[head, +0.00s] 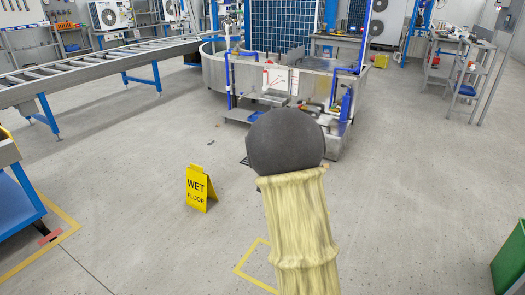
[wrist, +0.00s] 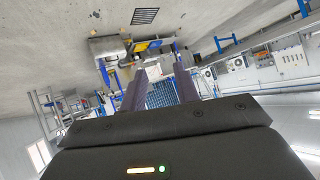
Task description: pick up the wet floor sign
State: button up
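The wet floor sign (head: 199,188) is a small yellow folding sign with black lettering. It stands upright on the grey floor in the head view, left of my arm and apart from it. I cannot pick it out in the wrist view. My gripper (wrist: 159,82) shows two dark fingers spread apart with nothing seen held between them. In the head view my arm, in a pale yellow sleeve with a dark rounded end, hides the gripper.
A round metal tank (head: 214,70) with a pump station (head: 300,85) stands behind the sign. A roller conveyor (head: 100,63) runs at the back left. A blue cart (head: 15,205) is at the left, a green bin (head: 510,262) at the lower right. Floor around the sign is mostly clear.

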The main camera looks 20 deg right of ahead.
jog(key=s+a+f+n+g+p, duration=0.1)
jog(key=s+a, duration=0.4)
jog(key=s, duration=0.5)
jog(key=s+a+f+n+g+y+p, duration=0.1)
jog(key=s+a+g, duration=0.3)
jog(key=s, duration=0.7)
jog(key=s+a+f+n+g+y+p, duration=0.1)
jog(key=s+a+f+n+g, duration=0.1)
jog(key=s+a, duration=0.5)
jog(key=s+g, duration=0.1)
jog(key=s, duration=0.3)
jog(key=shift+a+n, duration=0.15)
jog(key=shift+n, duration=0.15)
